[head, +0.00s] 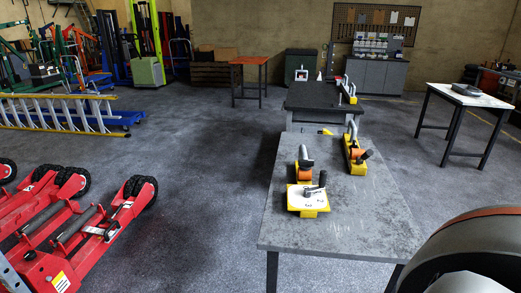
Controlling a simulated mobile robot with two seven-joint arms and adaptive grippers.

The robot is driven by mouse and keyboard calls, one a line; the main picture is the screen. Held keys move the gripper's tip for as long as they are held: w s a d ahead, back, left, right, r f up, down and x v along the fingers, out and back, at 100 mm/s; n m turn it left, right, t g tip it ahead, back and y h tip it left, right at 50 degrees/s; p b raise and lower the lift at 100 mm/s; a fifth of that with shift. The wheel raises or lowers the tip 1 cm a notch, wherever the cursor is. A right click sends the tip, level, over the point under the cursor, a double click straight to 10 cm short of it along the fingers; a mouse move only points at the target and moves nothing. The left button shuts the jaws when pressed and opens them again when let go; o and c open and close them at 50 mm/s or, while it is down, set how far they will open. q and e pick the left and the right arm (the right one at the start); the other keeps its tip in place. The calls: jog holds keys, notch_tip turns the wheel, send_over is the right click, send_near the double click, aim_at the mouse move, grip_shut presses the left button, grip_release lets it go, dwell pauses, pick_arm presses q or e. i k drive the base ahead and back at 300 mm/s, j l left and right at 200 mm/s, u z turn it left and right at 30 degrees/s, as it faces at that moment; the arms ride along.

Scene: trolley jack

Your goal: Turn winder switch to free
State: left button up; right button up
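On the near grey table (340,225) stands a yellow device with a white marked plate (305,197) on its front. A dark lever (315,189) lies across the plate. This looks like the winder switch, but the marks are too small to read, so I cannot tell its setting. Behind the plate are an orange part (304,172) and an upright grey handle. A second yellow device (354,157) with an orange part and dark knobs stands to its right, near the table's right edge. Neither of my grippers is in view.
A dark rounded body with an orange band (470,250) fills the bottom right corner. Red trolley jacks (85,235) stand at left, a ladder (60,112) behind them. A dark table (315,97) adjoins the grey one. A white-topped table (470,96) stands right. Floor left of the grey table is clear.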

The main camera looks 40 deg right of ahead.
aim_at(305, 165)
jog(key=i+z, duration=0.35)
jog(key=i+j+z, duration=0.15)
jog(key=z, duration=0.25)
jog(key=i+j+z, duration=0.2)
jog(key=i+z, duration=0.15)
